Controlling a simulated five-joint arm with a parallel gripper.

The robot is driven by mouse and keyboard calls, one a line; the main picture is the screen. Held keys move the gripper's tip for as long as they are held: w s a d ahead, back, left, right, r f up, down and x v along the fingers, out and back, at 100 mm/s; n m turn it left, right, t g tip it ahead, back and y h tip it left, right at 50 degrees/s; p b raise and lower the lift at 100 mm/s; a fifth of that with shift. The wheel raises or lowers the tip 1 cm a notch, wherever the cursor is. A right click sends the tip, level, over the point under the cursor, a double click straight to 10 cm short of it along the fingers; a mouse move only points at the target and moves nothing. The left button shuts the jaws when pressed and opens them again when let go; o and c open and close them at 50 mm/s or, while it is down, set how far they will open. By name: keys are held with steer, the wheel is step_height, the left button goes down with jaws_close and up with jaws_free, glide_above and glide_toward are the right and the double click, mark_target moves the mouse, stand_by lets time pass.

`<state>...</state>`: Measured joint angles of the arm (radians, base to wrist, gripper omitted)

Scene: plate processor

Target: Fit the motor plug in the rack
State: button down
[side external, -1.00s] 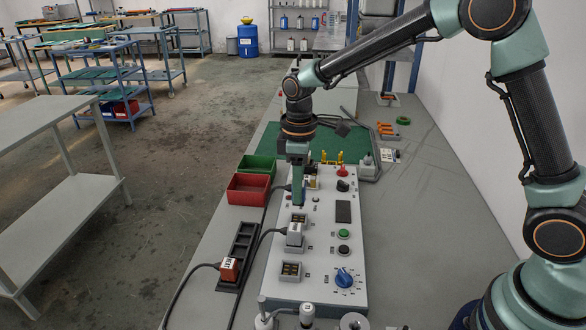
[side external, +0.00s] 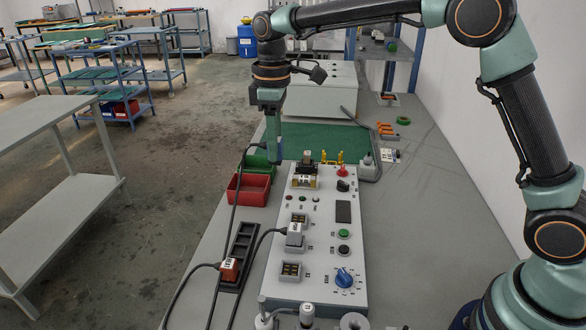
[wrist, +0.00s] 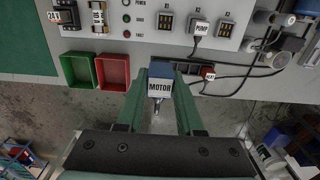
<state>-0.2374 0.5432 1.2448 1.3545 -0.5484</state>
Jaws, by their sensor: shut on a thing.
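My gripper (side external: 276,158) is shut on the motor plug, a white block with a blue part labelled MOTOR (wrist: 160,88) between the green fingers in the wrist view. The rack (side external: 240,250) is a long black strip with several pockets, left of the white control panel (side external: 322,215). A red plug (side external: 229,267) sits at its near end, with the pockets beyond it looking empty.
A white PUMP plug (side external: 295,235) sits in the panel's middle socket; the near socket (side external: 290,270) is empty. A green bin (side external: 260,165) and a red bin (side external: 248,188) stand left of the panel. Plug cables run past the rack. A blue knob (side external: 344,278) stands up from the panel.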

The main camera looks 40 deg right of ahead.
steer(key=shift+w+a+f, duration=0.8)
steer(key=shift+a+f, duration=0.15)
steer(key=shift+f, duration=2)
steer(key=shift+w+a+f, duration=0.75)
steer(key=shift+a+f, duration=0.25)
steer(key=shift+f, duration=1.95)
steer(key=shift+w+a+f, duration=0.8)
steer(key=shift+a+f, duration=0.15)
steer(key=shift+f, duration=2)
steer(key=shift+f, duration=1)
steer(key=shift+c, duration=2.3)
jaws_free()
